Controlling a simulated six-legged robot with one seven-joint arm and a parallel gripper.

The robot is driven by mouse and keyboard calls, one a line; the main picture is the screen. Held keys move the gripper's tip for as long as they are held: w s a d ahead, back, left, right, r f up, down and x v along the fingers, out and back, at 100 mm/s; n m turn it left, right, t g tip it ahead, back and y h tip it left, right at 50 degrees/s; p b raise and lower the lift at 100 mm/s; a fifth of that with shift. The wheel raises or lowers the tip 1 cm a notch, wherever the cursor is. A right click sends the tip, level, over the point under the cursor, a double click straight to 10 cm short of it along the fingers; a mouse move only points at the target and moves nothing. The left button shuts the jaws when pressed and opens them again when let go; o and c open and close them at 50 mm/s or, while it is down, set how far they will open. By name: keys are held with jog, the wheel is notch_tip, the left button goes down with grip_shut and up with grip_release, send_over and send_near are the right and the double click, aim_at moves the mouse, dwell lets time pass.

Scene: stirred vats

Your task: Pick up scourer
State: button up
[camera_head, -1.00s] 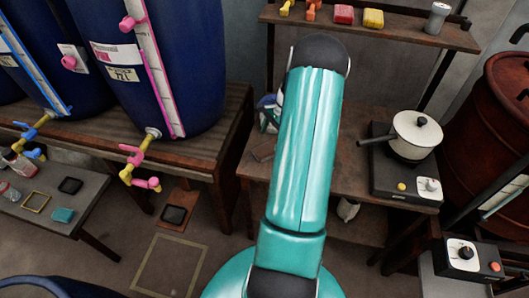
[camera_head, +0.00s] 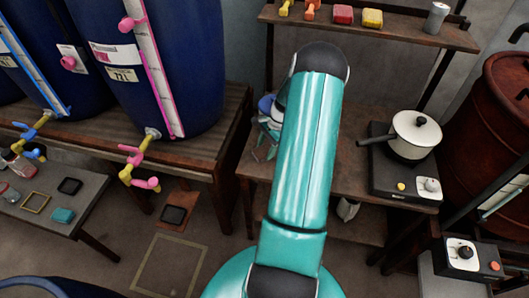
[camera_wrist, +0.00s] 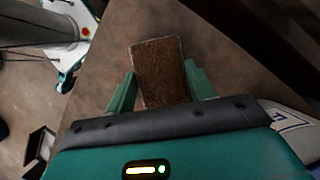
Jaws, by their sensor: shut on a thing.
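The scourer (camera_wrist: 156,56) is a brown, rough-faced rectangular pad with a pale edge, seen in the wrist view. My gripper (camera_wrist: 160,74) has one green finger against each long side of it and is shut on it. The scourer's far end sticks out past the fingertips. The worn brown bench top lies beneath it; I cannot tell whether the pad is lifted clear. In the head view my gripper (camera_head: 264,147) is low over the left end of the bench (camera_head: 345,165), partly behind my arm. The scourer cannot be made out there.
A white pot (camera_head: 414,136) stands on a hot plate (camera_head: 393,181) on the bench's right side. A shelf (camera_head: 395,31) with coloured blocks and a grey can is above.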

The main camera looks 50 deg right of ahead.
aim_at(262, 152)
jog(key=shift+r, duration=0.1)
jog(key=shift+r, duration=0.45)
notch_tip(262, 152, up, 3)
jog(key=shift+s+a+f, duration=0.1)
jog(key=shift+f, duration=0.1)
jog(key=s+a+r, duration=0.9)
jog(key=shift+s+a+r, duration=0.15)
jog(key=shift+s+a, duration=0.2)
